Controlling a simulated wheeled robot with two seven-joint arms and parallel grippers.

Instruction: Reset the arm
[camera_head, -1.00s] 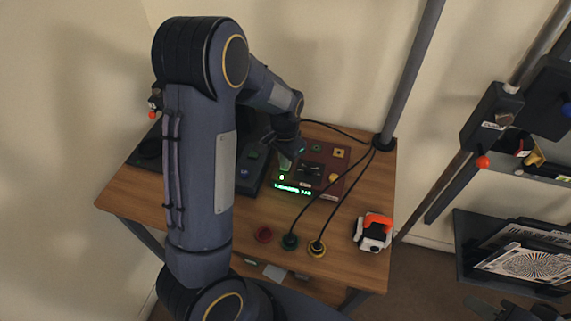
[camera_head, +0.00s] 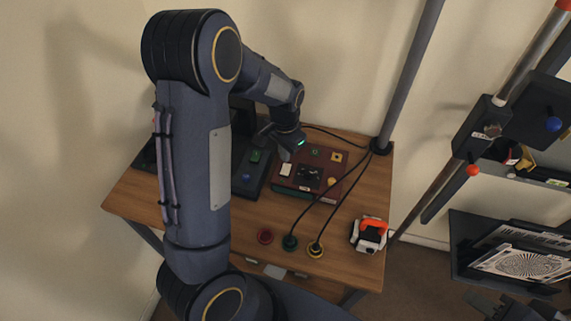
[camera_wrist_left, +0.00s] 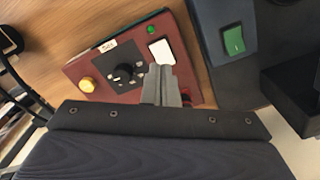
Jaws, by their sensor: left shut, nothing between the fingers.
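My left arm crosses the left of the head view, and its gripper (camera_head: 285,154) is over the near-left part of a dark red control box (camera_head: 326,157). In the left wrist view the closed fingers (camera_wrist_left: 162,84) are in front of the same box (camera_wrist_left: 85,66), beside its white button (camera_wrist_left: 162,52), with nothing between them. I cannot tell whether they touch the box. The box also carries a black dial (camera_wrist_left: 124,74), a yellow knob (camera_wrist_left: 87,85) and a green button (camera_wrist_left: 151,30). A dark shape at the bottom right of the head view may be my right gripper (camera_head: 512,306); its jaws are unclear.
A dark unit with a green switch (camera_wrist_left: 233,40) stands beside the box. A grey pole (camera_head: 408,75) rises at the back right.

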